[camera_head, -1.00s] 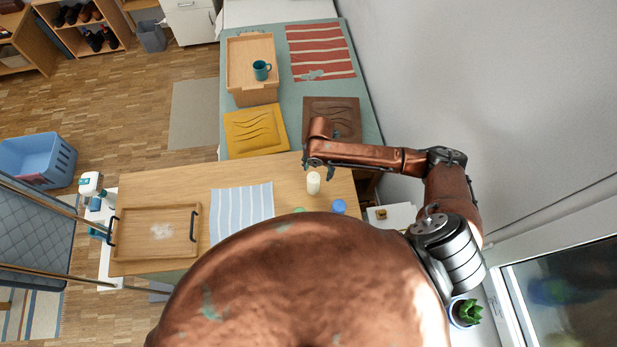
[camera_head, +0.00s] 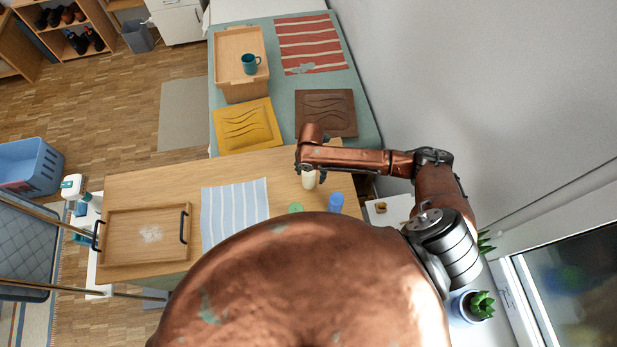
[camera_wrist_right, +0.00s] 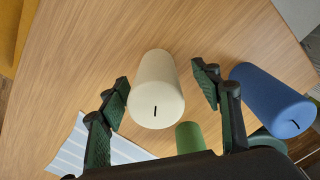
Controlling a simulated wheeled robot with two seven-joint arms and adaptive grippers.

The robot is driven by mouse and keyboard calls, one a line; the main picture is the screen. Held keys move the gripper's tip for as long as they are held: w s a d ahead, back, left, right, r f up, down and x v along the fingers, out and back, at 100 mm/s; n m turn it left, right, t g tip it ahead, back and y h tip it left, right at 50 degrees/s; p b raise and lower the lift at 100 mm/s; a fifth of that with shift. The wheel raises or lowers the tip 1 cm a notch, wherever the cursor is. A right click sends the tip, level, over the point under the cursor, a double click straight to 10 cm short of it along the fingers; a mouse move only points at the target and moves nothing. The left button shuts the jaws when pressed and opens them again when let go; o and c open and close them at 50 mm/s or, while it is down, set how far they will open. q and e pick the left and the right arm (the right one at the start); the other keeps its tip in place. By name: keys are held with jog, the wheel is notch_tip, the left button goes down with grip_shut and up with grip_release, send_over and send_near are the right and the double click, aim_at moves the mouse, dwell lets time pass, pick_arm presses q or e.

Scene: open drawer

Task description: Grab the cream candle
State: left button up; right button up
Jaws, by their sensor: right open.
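The cream candle (camera_head: 308,180) stands on the wooden table, partly covered by my right arm's end in the head view. In the right wrist view the cream candle (camera_wrist_right: 155,88) is a pale cylinder with a black wick, lying between the finger pads. My right gripper (camera_wrist_right: 163,90) is open, with one finger on each side of the candle and a gap visible on both sides. In the head view the right gripper (camera_head: 308,170) is just above the candle, its fingers hard to make out. My left gripper is not in view.
A blue candle (camera_wrist_right: 272,100) stands right of the right finger, and a green candle (camera_wrist_right: 190,137) is close below the cream one. A striped cloth (camera_head: 234,213) and wooden tray (camera_head: 122,254) lie farther left on the table (camera_head: 150,180).

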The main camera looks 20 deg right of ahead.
jog(key=f, duration=0.3)
jog(key=shift+a+f, duration=0.35)
jog(key=shift+f, duration=0.5)
jog(key=shift+c, duration=0.4)
jog(key=shift+w, duration=0.1)
jog(key=c, duration=1.4)
